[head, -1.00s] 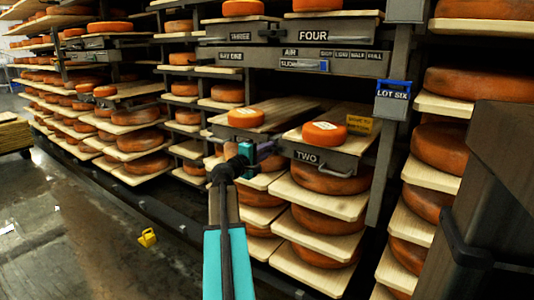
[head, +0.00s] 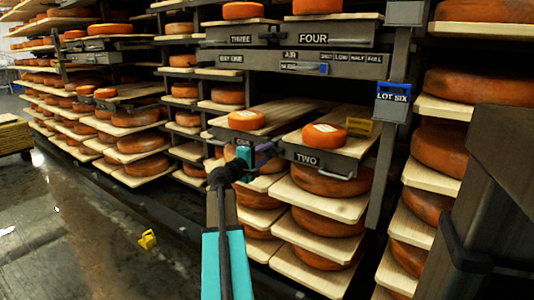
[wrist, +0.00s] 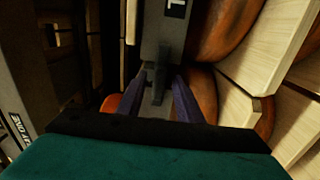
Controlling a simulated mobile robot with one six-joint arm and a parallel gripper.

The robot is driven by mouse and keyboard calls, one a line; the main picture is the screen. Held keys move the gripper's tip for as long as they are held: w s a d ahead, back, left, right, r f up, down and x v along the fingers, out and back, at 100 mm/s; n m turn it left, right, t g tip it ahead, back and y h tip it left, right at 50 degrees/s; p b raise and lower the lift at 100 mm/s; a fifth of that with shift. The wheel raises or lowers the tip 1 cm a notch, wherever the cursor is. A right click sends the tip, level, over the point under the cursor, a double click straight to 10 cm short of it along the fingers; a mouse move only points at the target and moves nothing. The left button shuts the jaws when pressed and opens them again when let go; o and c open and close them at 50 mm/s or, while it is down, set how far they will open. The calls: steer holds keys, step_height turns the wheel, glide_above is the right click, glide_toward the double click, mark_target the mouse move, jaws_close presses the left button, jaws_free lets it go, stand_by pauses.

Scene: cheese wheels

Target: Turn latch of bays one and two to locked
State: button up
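The bay two drawer front (head: 335,164) carries the label TWO. The bay one front (head: 222,134) is left of it, its label mostly hidden behind my gripper. My gripper (head: 266,152) is at the left end of the bay two front. In the wrist view, its two purple fingers (wrist: 158,78) are apart, one on each side of a grey latch handle (wrist: 158,88) on a grey front. A gap seems to show beside the handle, so the fingers do not look closed on it. The bay one latch cannot be made out.
Small orange cheeses (head: 324,136) sit on the boards above both bays. Large wheels on wooden boards (head: 318,220) fill the rack below. A grey panel with a slider (head: 303,68) is above. A blue LOT SIX tag (head: 392,95) hangs on the right post. The floor at left is mostly open.

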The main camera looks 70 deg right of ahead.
steer(key=p+v, duration=0.3)
steer(key=v, duration=0.9)
steer(key=shift+a, duration=0.4)
steer(key=shift+w, duration=0.1)
